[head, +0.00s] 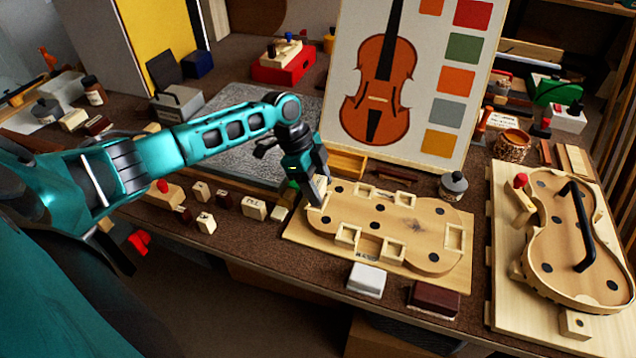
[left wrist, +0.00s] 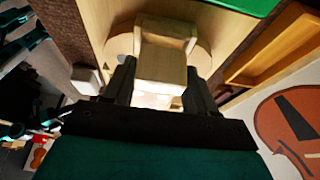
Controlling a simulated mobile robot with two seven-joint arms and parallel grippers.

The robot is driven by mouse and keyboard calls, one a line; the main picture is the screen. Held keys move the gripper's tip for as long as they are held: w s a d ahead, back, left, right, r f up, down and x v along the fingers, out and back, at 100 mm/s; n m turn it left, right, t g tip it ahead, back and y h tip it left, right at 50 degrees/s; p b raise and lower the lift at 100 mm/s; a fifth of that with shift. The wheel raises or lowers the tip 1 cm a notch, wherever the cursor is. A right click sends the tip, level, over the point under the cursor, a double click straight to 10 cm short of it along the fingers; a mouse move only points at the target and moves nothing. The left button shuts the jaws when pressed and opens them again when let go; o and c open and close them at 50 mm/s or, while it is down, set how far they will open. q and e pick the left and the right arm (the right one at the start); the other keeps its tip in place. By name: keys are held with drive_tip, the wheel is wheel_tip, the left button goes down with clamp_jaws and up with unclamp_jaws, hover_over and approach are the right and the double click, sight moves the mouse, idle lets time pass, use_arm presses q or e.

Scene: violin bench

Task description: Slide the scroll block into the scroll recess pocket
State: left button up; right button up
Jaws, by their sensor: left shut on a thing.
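My left gripper (head: 318,184) is shut on a pale wooden block (head: 315,196), which I take to be the scroll block, at the left end of the violin-shaped form (head: 375,212). In the left wrist view the block (left wrist: 160,66) sits between the two dark fingers. A pale pocket wall (left wrist: 165,28) shows just past it. The block and fingers hide most of the scroll recess pocket, so I cannot tell how deep the block sits. My right gripper is not in view.
The form lies on a pale board (head: 300,231) with several small framed pockets. Loose blocks (head: 254,207) stand to the left. A white box (head: 367,279) and a brown box (head: 433,299) lie in front. A violin picture panel (head: 410,90) stands behind. A second violin form (head: 545,235) is at right.

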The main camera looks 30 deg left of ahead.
use_arm(q)
drive_tip(key=shift+f+b, duration=0.55)
drive_tip(key=shift+f, duration=0.4)
drive_tip(key=o, duration=1.1)
drive_tip(key=v, duration=1.3)
drive_tip(key=shift+p, duration=0.45)
drive_tip(key=shift+f, duration=0.1)
